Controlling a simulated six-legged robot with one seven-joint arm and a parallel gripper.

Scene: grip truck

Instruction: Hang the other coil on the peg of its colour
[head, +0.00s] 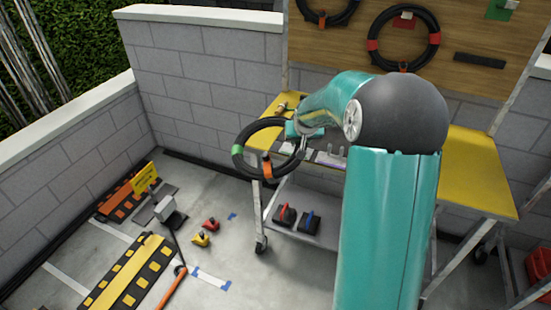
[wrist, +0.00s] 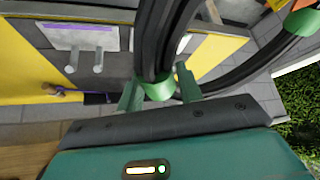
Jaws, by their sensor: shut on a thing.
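My gripper (wrist: 158,90) is shut on a black coil (head: 268,123) at a green band (wrist: 160,88). The coil also shows another green band (head: 237,150) and an orange band (head: 267,168). It is held in the air in front of the cart's left end, away from the board. My arm partly hides the fingers in the head view. On the wooden board (head: 335,50), a coil with red bands (head: 434,38) hangs around a red plate with a peg (head: 404,20). A green plate with a peg (head: 500,8) at the upper right is bare. A second hanging coil (head: 350,12) is cut off at the top.
A yellow-topped cart (head: 482,180) stands below the board, partly behind my arm. A dark bar (head: 479,60) is fixed on the board. Yellow-black ramps (head: 128,275) and small red and yellow items (head: 201,239) lie on the floor at left. A block wall (head: 210,70) stands behind.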

